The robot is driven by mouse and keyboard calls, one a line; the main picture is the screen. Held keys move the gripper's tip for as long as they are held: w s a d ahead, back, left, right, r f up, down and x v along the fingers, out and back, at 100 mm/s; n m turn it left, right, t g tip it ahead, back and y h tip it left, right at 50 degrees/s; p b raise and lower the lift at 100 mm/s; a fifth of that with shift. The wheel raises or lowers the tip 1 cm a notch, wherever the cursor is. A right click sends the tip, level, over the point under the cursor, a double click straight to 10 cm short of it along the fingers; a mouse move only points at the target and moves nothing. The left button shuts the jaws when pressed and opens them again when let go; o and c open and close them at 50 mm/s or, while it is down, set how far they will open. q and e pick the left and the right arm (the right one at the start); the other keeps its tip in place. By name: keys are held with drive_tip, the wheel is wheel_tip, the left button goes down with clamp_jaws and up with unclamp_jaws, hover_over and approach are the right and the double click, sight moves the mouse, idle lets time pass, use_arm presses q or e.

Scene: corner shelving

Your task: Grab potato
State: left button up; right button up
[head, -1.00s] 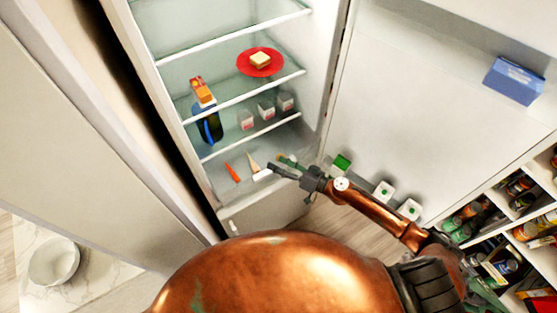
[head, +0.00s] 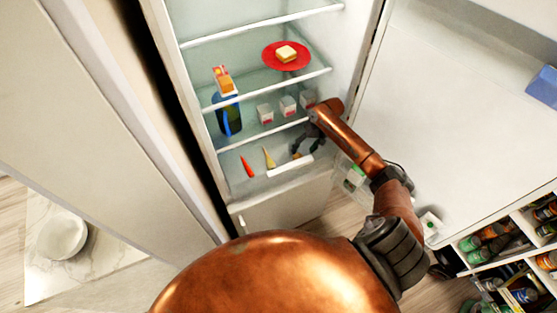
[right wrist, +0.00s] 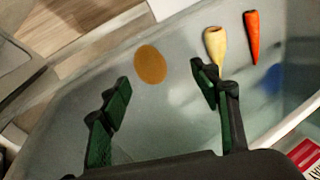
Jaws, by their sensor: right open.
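The potato (right wrist: 150,64) is a brown oval lying on the fridge's lowest shelf (right wrist: 175,120). It shows between and just beyond the fingertips in the right wrist view. In the head view a small bit of the potato (head: 297,155) shows by the fingers. My right gripper (head: 306,149) reaches into the fridge over the bottom shelf. In the right wrist view its fingers (right wrist: 161,84) are spread apart, with nothing held between them. My left gripper is not in view.
A pale parsnip-like root (right wrist: 214,45) and a carrot (right wrist: 252,35) lie right of the potato. Small cartons (head: 288,105), a dark blue bottle (head: 229,118) and a red plate (head: 286,55) stand on higher shelves. The open fridge door (head: 455,110) is at the right.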

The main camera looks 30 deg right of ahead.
sight(301, 156)
drive_tip(key=shift+s+d+f+g, duration=0.2)
drive_tip(key=shift+d+f+g, duration=0.1)
drive_tip(key=shift+d, duration=0.15)
drive_tip(key=shift+f+m, duration=0.25)
drive_tip(key=shift+m, duration=0.05)
drive_tip(key=x, duration=0.2)
drive_tip(key=shift+w+f, duration=0.2)
drive_tip(key=shift+f, duration=0.1)
drive_tip(key=x, duration=0.3)
drive_tip(key=shift+w+d+f, duration=0.15)
drive_tip(key=shift+w+f, duration=0.05)
drive_tip(key=shift+f, duration=0.45)
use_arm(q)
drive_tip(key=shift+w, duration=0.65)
use_arm(e)
drive_tip(key=c, duration=1.3)
